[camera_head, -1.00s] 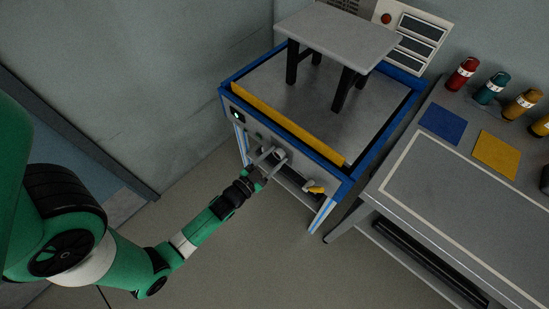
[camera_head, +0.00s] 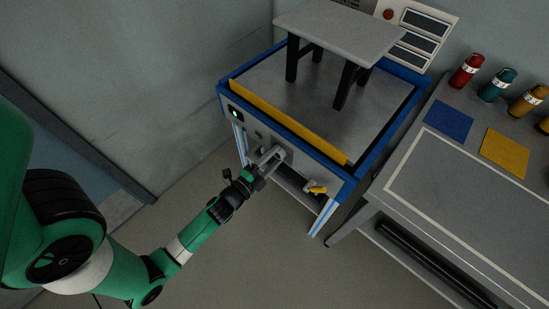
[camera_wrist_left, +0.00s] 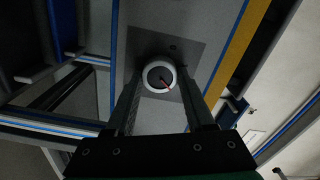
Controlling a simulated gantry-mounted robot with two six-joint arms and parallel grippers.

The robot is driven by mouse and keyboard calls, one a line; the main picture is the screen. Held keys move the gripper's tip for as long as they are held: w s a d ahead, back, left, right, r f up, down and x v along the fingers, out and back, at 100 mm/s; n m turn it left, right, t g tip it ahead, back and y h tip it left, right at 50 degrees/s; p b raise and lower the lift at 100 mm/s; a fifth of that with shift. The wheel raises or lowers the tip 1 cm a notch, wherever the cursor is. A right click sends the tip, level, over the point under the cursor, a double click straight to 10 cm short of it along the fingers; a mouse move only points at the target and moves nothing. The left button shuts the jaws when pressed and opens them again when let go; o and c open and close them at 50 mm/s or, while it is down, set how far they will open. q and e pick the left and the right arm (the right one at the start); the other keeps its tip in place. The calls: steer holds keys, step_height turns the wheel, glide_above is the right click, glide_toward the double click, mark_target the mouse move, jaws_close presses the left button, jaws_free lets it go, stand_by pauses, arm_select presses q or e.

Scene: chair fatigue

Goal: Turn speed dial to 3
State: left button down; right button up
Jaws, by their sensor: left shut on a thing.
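The speed dial (camera_wrist_left: 152,77) is a round knob with a pale rim, dark face and red pointer line, set on a grey plate on the machine's front panel. In the left wrist view the red line points to the lower right. No numerals are readable. My left gripper (camera_head: 270,157) is at the front panel, shut on the dial, with one finger on each side of it. In the head view the gripper mostly hides the dial. My right gripper is not in view.
The test machine (camera_head: 352,172) has a blue frame and a yellow front bar (camera_head: 290,134); a grey-topped stool (camera_head: 338,32) stands on it. A yellow handle (camera_head: 316,190) sits right of the dial. A workbench (camera_head: 460,215) with several bottles is at right. Floor in front is clear.

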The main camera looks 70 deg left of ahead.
arm_select(q)
steer(key=m, duration=0.3)
steer(key=shift+f+m+b, duration=0.1)
steer(key=shift+m+b, duration=0.2)
steer(key=shift+b, duration=0.05)
steer(key=shift+m, duration=1.8)
steer(key=shift+c, duration=1.3)
jaws_free()
steer(key=shift+s, duration=0.1)
steer(key=b+v, duration=0.1)
steer(key=v, duration=1)
steer(key=shift+s+b, duration=0.2)
steer(key=shift+b, duration=0.1)
steer(key=shift+d, duration=0.1)
